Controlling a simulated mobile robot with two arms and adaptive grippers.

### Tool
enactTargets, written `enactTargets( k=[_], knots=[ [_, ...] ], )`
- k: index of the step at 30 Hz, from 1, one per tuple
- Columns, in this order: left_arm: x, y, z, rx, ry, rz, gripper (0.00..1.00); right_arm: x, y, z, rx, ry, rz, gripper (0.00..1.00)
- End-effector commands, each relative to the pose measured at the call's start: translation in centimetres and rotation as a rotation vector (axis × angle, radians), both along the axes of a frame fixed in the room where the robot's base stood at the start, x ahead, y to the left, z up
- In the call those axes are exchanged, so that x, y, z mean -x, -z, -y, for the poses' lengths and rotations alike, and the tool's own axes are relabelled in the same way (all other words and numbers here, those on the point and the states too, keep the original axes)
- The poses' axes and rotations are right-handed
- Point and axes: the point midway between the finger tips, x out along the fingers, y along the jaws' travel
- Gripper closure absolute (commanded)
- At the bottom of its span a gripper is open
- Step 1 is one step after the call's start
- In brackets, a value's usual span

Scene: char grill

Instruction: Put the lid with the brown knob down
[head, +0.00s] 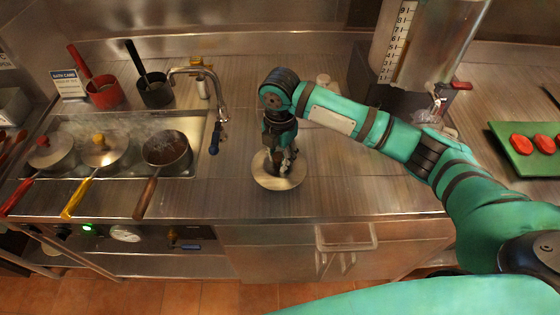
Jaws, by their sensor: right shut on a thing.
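A round metal lid (292,180) is at the counter, right of the stove, near the front edge. My right gripper (278,160) points straight down over its middle and is shut on it. The fingers hide the knob, so its colour does not show. I cannot tell whether the lid touches the counter or hangs just above it. An open pot with a brown handle (167,150) stands on the stove, dark inside. My left gripper is not in view.
Two lidded pots, one with a yellow knob (103,149) and one with a red knob (50,152), stand left of the open pot. A faucet (205,76) rises behind. A green tray (511,134) with red slices lies far right. The counter around the lid is clear.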

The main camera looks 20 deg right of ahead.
Motion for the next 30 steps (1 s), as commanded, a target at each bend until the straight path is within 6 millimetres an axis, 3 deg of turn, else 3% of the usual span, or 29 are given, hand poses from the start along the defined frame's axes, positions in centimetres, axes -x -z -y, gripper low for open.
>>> enactTargets(
  k=[9,20,21,26,30],
  knots=[
    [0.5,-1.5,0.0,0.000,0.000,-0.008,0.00,-0.1,3.3,0.0,0.000,0.001,-0.001,1.00],
    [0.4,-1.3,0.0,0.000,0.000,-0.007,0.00,-0.1,3.8,0.0,0.000,0.001,0.000,1.00],
    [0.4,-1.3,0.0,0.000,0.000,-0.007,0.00,-0.1,3.9,0.0,0.000,0.001,0.000,0.73],
    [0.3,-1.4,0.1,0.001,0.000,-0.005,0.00,0.0,3.8,0.0,0.001,0.001,-0.001,0.52],
    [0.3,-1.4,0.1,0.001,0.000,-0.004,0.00,0.0,3.8,0.0,0.001,0.001,-0.001,0.51]
  ],
)
